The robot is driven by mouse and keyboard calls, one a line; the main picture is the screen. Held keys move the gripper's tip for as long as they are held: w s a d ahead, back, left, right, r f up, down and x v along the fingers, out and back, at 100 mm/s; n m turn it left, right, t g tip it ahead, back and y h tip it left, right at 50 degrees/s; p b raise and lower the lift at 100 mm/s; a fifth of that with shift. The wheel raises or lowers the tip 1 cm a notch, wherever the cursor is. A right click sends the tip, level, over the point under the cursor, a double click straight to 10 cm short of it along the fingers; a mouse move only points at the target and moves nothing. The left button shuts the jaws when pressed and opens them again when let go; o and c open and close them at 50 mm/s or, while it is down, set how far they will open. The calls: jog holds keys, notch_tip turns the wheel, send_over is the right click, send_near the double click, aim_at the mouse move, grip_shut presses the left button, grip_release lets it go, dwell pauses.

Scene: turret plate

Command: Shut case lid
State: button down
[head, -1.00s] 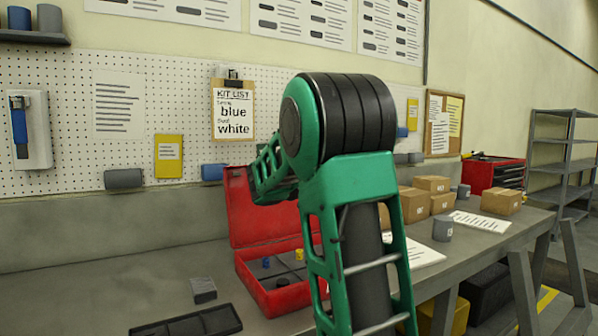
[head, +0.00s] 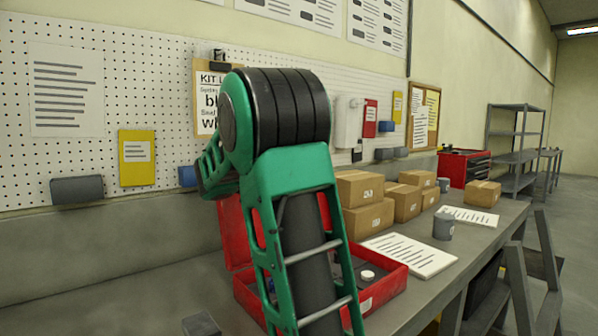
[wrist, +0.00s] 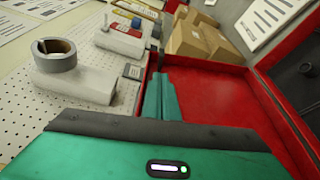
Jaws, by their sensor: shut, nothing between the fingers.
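The red case (head: 392,284) lies on the bench behind my arm, which hides much of it. A white-topped round piece (head: 367,276) shows in its dark insert. Its red lid (head: 233,235) stands open at the back, largely hidden by my arm. In the wrist view the lid's red inner face (wrist: 215,100) fills the right centre, with the dark insert (wrist: 302,60) beyond it. My gripper (wrist: 162,82) is shut and empty, its teal fingers overlapping the lid's left edge in that view. I cannot tell whether they touch it. The head view does not show the fingers clearly.
A small grey block (head: 201,324) lies at front left.

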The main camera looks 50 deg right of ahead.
jog(key=d, duration=0.9)
jog(key=shift+w+f, duration=0.35)
jog(key=shift+s, duration=0.1)
